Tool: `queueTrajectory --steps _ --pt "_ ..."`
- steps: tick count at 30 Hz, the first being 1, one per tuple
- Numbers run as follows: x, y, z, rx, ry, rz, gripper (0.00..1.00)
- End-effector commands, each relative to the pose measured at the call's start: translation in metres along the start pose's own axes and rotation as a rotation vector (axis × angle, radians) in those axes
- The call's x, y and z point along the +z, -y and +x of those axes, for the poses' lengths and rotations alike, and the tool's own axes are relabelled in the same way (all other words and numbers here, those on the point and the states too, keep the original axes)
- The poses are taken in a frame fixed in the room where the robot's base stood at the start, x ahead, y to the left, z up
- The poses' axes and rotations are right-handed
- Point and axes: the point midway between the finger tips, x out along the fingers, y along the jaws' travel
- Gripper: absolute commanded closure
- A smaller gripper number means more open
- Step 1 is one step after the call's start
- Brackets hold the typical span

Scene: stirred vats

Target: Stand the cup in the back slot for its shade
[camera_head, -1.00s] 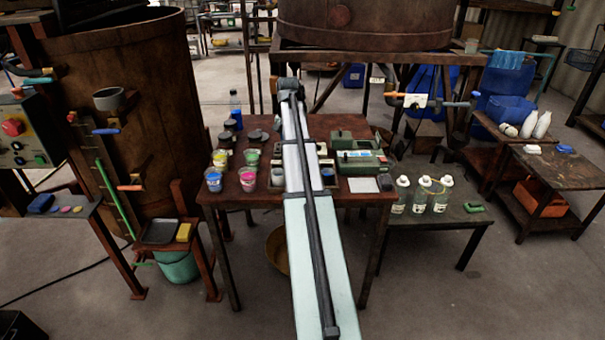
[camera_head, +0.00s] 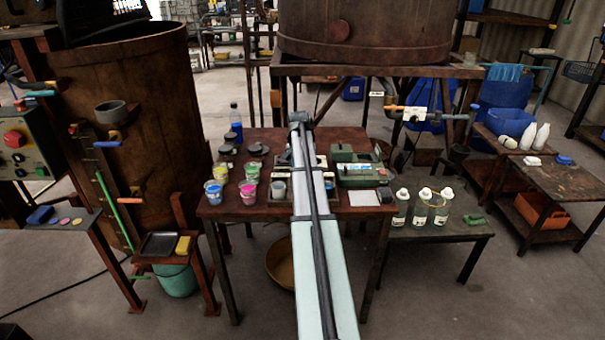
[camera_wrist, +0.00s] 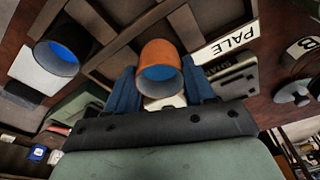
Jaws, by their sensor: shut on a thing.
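My gripper (camera_wrist: 160,88) shows in the wrist view with its blue fingers shut on an orange-brown cup (camera_wrist: 158,56). The cup's mouth faces the camera and its inside looks blue. It is over or in a wooden tray (camera_wrist: 118,55) with divided slots; I cannot tell whether its base touches. A white label reading "PALE" (camera_wrist: 232,42) is on the tray beside the cup. A grey cup with blue inside (camera_wrist: 62,55) stands apart to the left. In the head view my arm hides the gripper, the held cup and much of the tray (camera_head: 283,160).
Small cups of paint (camera_head: 247,192) and dark-lidded pots (camera_head: 228,150) stand left on the table (camera_head: 240,222). A blue bottle (camera_head: 236,122) stands behind them. A green device (camera_head: 362,170) lies right of the tray.

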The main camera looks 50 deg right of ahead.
Motion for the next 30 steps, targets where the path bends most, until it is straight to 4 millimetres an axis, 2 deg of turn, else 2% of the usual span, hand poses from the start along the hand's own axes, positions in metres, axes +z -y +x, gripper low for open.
queueTrajectory --steps 3,6,17,18,25,30 --pt "0.003 0.000 0.016 0.000 0.001 0.000 0.83" --pt "0.004 0.000 0.023 0.000 0.000 0.000 0.83" --pt "0.004 0.000 0.026 0.000 0.000 0.000 0.83" --pt "0.004 0.000 0.026 0.000 0.000 0.000 0.45" --pt "0.004 0.000 0.025 0.000 0.000 0.000 0.23" --pt "0.004 0.000 0.025 0.000 0.000 0.000 0.21"
